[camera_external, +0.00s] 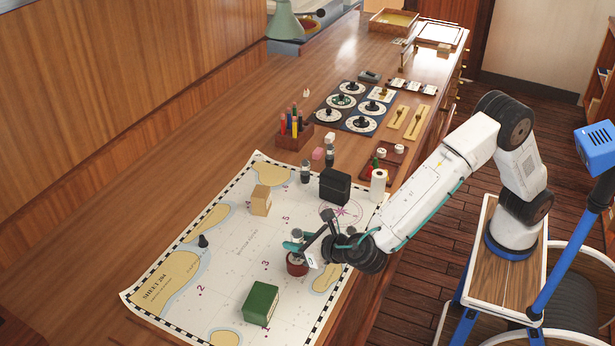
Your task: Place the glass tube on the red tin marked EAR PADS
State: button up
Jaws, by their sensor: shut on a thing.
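A small red round tin (296,269) stands on the chart near its right edge. Its marking is too small to read. My gripper (299,247) is directly over the tin, coming in from the right, and is shut on a small pale thing (297,257), which appears to be the glass tube. The fingers hide much of it. The tube is low over the tin's top; I cannot tell whether they touch.
A pencil holder (293,142) stands beyond. The chart left of the tin is clear.

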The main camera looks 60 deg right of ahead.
jog(key=shift+f, duration=0.65)
jog(key=shift+f, duration=0.15)
jog(key=o, duration=1)
jog(key=shift+c, duration=0.2)
